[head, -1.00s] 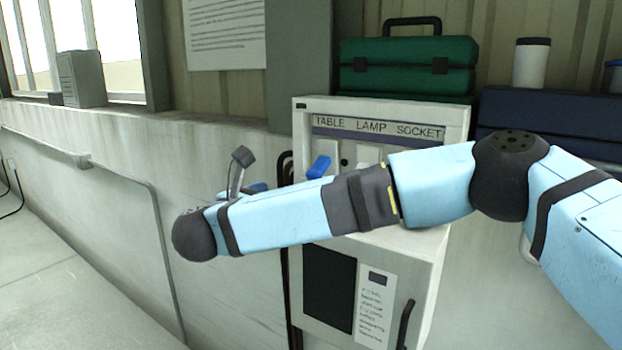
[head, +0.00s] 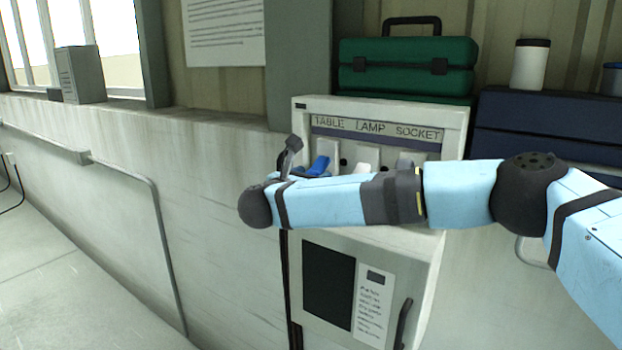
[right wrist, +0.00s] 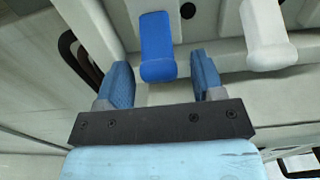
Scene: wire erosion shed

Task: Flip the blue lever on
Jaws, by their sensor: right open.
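The blue lever (head: 319,165) is the leftmost lever on a white panel labelled "TABLE LAMP SOCKET", and it shows above my right forearm. In the right wrist view, the blue lever (right wrist: 157,45) hangs toward the gripper, its rounded end between the two fingertips in the picture. My right gripper (right wrist: 161,64) is open, with a blue-grey finger on each side of the lever and visible gaps to it. In the head view, my right arm mostly hides the gripper and the lower panel. My left gripper is not in view.
A white lever (right wrist: 264,35) is just right of the blue one. The white cabinet (head: 420,260) stands against a low wall. A green toolbox (head: 405,65), a dark blue case (head: 550,115) and a white canister (head: 530,66) sit behind.

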